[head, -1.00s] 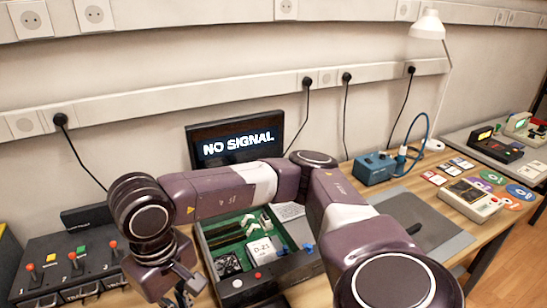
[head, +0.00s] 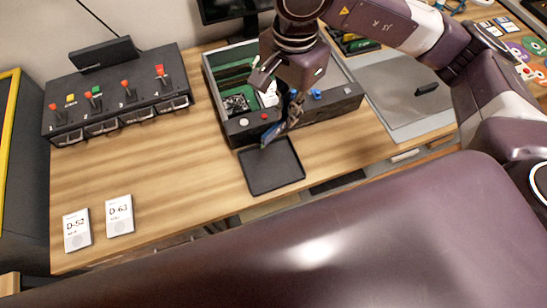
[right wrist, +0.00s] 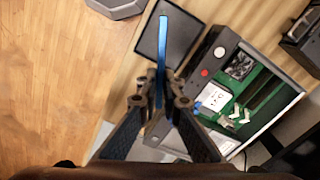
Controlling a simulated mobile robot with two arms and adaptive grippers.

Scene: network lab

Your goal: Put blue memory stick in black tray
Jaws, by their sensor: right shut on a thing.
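The blue memory stick (head: 268,133) is a thin, narrow blue strip. My right gripper (head: 285,112) is shut on it and holds it at the near edge of the open case, by the far edge of the black tray. In the right wrist view the stick (right wrist: 162,45) points out from between the fingertips (right wrist: 162,92) and overlaps the tray (right wrist: 181,42) in the picture. The black tray (head: 272,170) is shallow, looks empty and lies on the wooden table. I cannot tell the stick's height above it. My left gripper is not in view.
An open case (head: 345,98) with a green board (right wrist: 262,98) stands just behind the tray. A black switch box (head: 115,92) stands at the back left. Two white D-52 (head: 77,229) and D-63 (head: 119,215) modules lie front left. The table between them is clear.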

